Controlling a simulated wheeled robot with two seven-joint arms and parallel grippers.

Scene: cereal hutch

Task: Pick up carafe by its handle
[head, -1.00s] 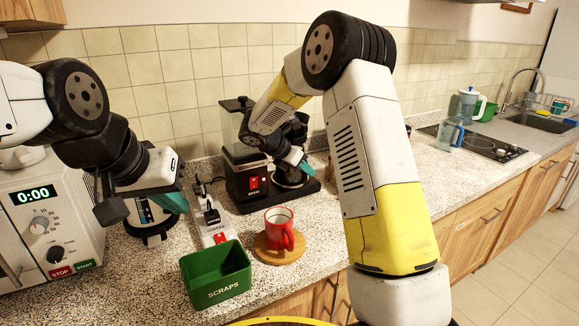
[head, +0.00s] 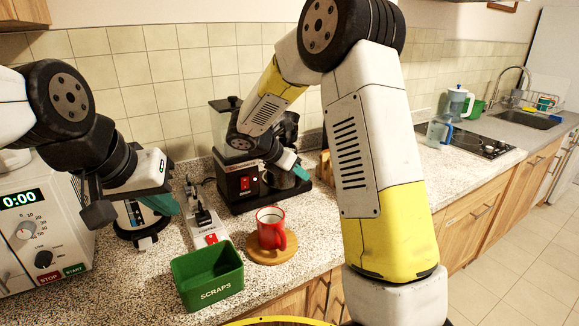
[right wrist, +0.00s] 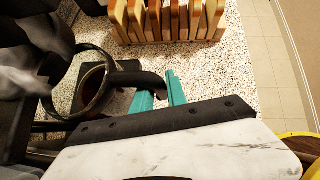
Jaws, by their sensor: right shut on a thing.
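The carafe (head: 274,181) sits in the black coffee maker (head: 236,184), partly hidden behind my right arm. In the right wrist view the carafe (right wrist: 97,88) has a dark round rim at the left, and its black handle (right wrist: 135,79) reaches right to my gripper. My right gripper (right wrist: 160,94) has teal fingers closed on the handle; it also shows at the coffee maker in the head view (head: 288,165). My left gripper (head: 130,209) is open and empty above the counter, in front of the microwave.
A red mug (head: 270,235) stands on a round wooden coaster (head: 271,252). A green scraps bin (head: 207,278) is at the front. The microwave (head: 40,225) is at left. A row of wooden slats (right wrist: 170,20) stands beyond the handle.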

